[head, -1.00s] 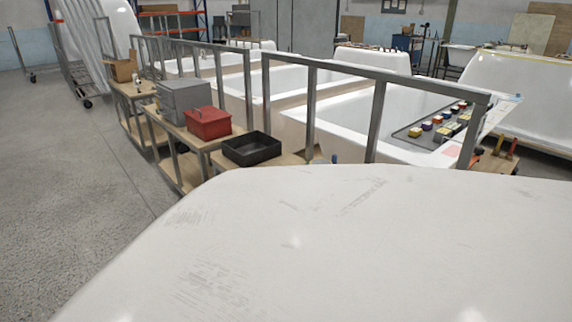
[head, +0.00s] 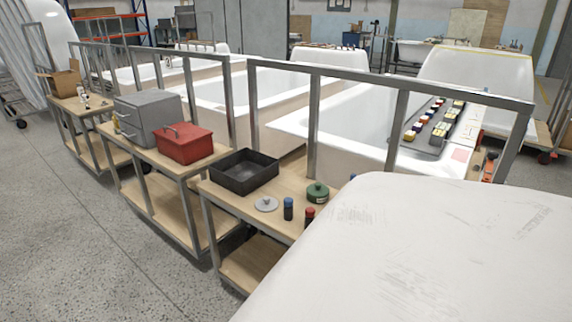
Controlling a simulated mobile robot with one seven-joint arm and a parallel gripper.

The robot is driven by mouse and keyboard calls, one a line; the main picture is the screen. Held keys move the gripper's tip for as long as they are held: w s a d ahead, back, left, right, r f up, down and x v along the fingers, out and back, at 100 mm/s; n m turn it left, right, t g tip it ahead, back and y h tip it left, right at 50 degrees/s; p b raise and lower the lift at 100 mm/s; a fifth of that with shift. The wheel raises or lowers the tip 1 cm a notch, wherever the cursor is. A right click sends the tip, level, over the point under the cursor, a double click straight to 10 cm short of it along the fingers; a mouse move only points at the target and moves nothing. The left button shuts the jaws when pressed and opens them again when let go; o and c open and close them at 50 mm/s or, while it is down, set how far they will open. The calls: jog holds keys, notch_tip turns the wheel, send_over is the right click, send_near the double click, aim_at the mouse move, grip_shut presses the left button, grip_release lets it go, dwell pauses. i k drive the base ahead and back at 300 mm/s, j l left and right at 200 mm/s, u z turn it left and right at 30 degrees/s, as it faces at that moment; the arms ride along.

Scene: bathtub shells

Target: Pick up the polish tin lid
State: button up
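A small grey round disc with a raised knob (head: 266,204), which looks like a lid, lies flat on the wooden top of a cart in the head view. A round dark green tin (head: 317,192) with a knob-like top stands to its right on the same cart; I cannot tell which of the two is the polish tin lid. A blue bottle with a dark cap (head: 288,209) and a red-capped dark bottle (head: 309,216) stand between and in front of them. My gripper is not in view.
A black open tray (head: 244,173) sits behind the disc. A red toolbox (head: 185,144) and grey cabinet (head: 148,118) stand on the cart to the left. A large white scuffed shell (head: 430,255) fills the lower right foreground. Open floor (head: 90,245) lies at left.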

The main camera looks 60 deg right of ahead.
aim_at(266, 204)
jog(key=i+z, duration=0.5)
jog(key=z, duration=0.2)
jog(key=i+z, duration=0.5)
jog(key=z, duration=0.2)
jog(key=i+z, duration=0.2)
jog(key=z, duration=0.15)
jog(key=i+j+z, duration=0.1)
jog(key=z, duration=0.25)
